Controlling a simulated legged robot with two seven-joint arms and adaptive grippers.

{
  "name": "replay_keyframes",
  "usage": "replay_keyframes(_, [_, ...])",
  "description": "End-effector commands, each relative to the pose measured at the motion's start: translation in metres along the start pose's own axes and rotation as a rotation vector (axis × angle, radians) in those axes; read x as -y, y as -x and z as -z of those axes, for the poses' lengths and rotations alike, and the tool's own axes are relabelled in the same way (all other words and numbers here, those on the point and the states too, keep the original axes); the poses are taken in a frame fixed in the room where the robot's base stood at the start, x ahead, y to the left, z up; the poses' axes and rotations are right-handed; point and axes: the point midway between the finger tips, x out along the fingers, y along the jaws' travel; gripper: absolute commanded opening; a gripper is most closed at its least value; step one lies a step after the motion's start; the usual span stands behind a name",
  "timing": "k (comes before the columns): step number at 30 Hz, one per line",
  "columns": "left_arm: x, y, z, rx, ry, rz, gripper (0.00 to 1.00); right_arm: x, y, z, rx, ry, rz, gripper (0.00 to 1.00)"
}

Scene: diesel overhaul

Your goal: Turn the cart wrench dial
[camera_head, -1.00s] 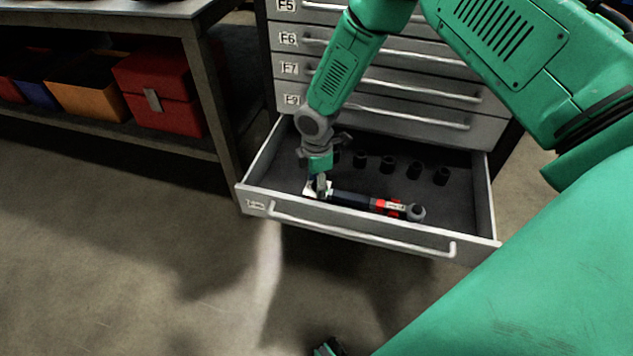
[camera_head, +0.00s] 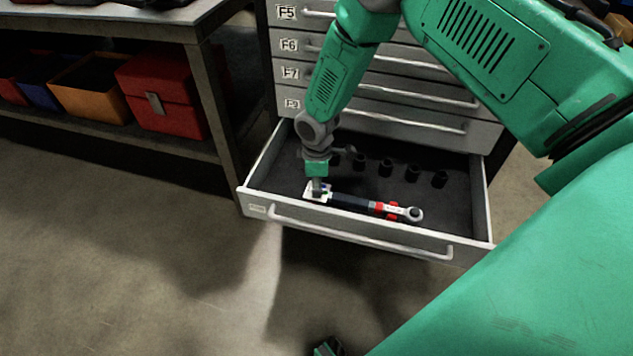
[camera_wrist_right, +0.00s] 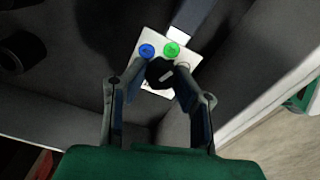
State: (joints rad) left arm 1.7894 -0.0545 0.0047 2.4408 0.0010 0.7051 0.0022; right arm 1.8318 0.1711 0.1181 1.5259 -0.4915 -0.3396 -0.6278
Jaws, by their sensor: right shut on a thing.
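The wrench (camera_head: 352,201) lies in the open drawer, close behind its front panel, with a dark handle, red bands and a round grey head at the right. At its left end is a white plate, which in the right wrist view (camera_wrist_right: 152,50) carries a blue button, a green button and a black round dial (camera_wrist_right: 160,72) with a light mark. My right gripper (camera_head: 318,191) points down at this end. Its fingers (camera_wrist_right: 160,76) are shut on the dial from both sides, hiding part of the plate.
The open drawer (camera_head: 345,229) has side walls and a front handle close to my right gripper. Several black sockets (camera_head: 387,167) stand behind the wrench. Shut drawers rise behind. A shelf with a red box (camera_head: 160,96) is at the left.

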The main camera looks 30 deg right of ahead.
Motion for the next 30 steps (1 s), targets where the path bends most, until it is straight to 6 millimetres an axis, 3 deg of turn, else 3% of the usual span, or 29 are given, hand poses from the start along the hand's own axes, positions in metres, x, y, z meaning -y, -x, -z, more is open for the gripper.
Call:
replay_keyframes(15, [0.0, 0.019, 0.001, 0.0, 0.0, 0.0, 0.24, -0.001, 0.001, 0.0, -0.001, -0.458, -0.001, 0.0])
replay_keyframes(30, [0.0, 0.024, 0.001, 0.0, 0.0, 0.0, 0.24, -0.001, 0.0, 0.0, -0.001, -0.664, 0.0, 0.0])
